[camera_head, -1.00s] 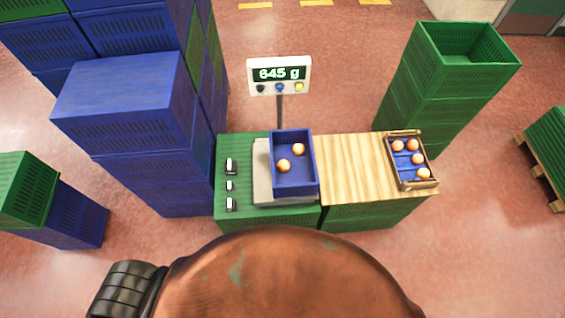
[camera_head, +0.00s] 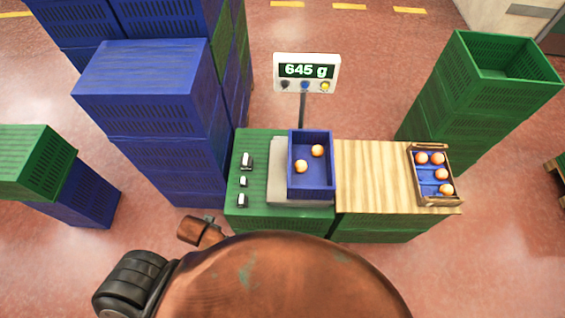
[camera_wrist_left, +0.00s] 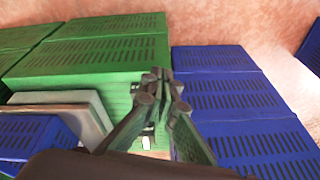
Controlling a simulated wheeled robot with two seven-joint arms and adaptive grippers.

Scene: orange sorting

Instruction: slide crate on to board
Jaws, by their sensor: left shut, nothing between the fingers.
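The blue crate (camera_head: 325,188) sits on the grey scale plate (camera_head: 279,180), with two oranges (camera_head: 317,151) inside. Its right edge is close to the light wooden board (camera_head: 372,180), which lies to its right. The scale display (camera_head: 307,71) reads 645 g. In the left wrist view my left gripper (camera_wrist_left: 160,78) is shut and empty, above the green top. The blue crate (camera_wrist_left: 30,132) and the scale plate (camera_wrist_left: 88,112) show left of it there, apart from the fingers. In the head view only a brown part of my left arm shows. My right gripper is out of view.
A wood-framed tray (camera_head: 456,184) with several oranges stands on the board's right end. Small weights (camera_head: 243,181) stand on the green top left of the scale. Stacked blue crates (camera_head: 150,100) rise at left, and stacked green crates (camera_head: 470,100) behind right.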

